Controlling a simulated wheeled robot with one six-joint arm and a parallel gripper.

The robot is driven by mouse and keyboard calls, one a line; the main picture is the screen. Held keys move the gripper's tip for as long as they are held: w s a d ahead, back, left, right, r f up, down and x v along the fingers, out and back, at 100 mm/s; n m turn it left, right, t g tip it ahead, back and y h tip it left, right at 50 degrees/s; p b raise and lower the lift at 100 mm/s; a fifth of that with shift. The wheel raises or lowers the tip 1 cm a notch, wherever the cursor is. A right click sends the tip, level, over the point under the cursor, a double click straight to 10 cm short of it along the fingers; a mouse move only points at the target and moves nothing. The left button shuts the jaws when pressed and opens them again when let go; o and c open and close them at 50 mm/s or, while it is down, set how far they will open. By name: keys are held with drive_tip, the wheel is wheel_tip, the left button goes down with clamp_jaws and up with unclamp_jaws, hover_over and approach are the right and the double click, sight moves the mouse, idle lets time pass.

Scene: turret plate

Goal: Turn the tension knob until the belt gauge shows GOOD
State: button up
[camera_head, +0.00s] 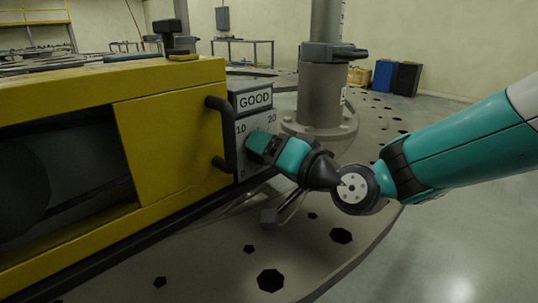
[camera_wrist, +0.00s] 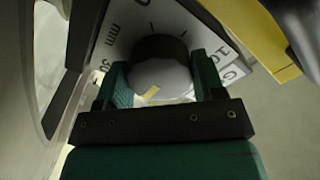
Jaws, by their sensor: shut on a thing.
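The belt gauge display (camera_head: 254,100) reads GOOD in the head view, above a pale dial plate (camera_head: 241,128) marked 0, 10 and 20. The grey round tension knob (camera_wrist: 160,76) shows in the wrist view, with a yellow mark on its near side, in front of the dial plate (camera_wrist: 130,30) lettered "mm". My gripper (camera_wrist: 162,82) has one teal finger on each side of the knob and is shut on it. In the head view my gripper (camera_head: 256,143) reaches the dial plate from the right and hides the knob.
A black handle (camera_head: 229,135) stands out from the yellow machine housing (camera_head: 175,130), just left of the dial. A grey post (camera_head: 323,95) rises behind my gripper. The round plate (camera_head: 215,270) below has several dark holes. Open floor lies to the right.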

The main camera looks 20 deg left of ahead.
idle(0.3)
drive_tip(key=o, duration=0.9)
drive_tip(key=b+v, duration=0.4)
drive_tip(key=v, duration=1.3)
drive_tip(key=shift+s+d+f+b, duration=0.1)
drive_tip(key=shift+d+b, duration=0.05)
drive_tip(key=shift+b, duration=0.25)
drive_tip(key=shift+d, duration=0.1)
drive_tip(key=shift+s, duration=0.1)
